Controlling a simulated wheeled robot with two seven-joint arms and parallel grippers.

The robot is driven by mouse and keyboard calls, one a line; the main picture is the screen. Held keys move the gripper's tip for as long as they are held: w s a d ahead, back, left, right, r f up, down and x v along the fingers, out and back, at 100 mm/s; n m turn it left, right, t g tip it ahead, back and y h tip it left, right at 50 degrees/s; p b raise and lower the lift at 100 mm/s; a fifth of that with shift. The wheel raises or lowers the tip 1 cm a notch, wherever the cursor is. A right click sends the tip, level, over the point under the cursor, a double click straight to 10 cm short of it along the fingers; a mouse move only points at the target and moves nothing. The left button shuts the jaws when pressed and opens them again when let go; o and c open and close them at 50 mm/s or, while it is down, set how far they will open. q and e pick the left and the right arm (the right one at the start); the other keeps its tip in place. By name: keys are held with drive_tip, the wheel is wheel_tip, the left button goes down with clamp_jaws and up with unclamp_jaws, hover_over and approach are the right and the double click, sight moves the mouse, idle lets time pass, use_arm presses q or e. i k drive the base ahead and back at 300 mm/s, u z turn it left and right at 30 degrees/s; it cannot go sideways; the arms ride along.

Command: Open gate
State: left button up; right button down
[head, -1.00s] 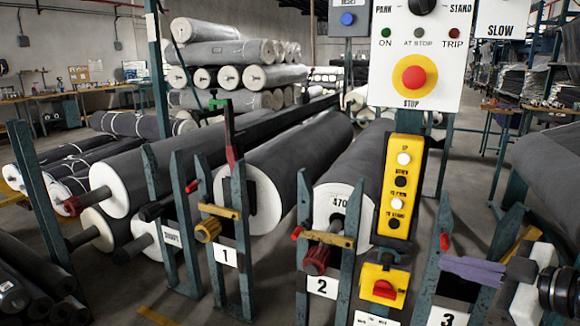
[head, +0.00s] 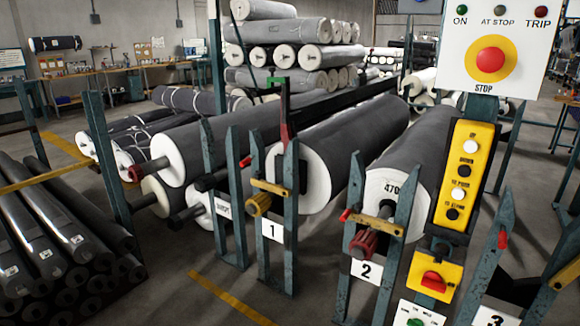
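The gate is not marked by name. Yellow bars cross between the paired blue-green posts of stand 1 (head: 272,228) and stand 2 (head: 366,271). The yellow bar of stand 1 (head: 268,187) and the yellow bar of stand 2 (head: 373,225) both lie across their posts. A red knob (head: 346,215) sits at the left post of stand 2. Neither of my grippers shows in the head view.
Yellow button boxes (head: 463,175) and a white stop panel (head: 492,60) stand at the right. Large grey rolls (head: 345,135) lie behind the stands. A rack of dark rolls (head: 60,230) fills the lower left. Floor at the bottom middle is clear.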

sight(256, 182)
drive_tip(key=u, duration=1.45)
drive_tip(key=i, duration=3.2)
drive_tip(key=z, duration=2.25)
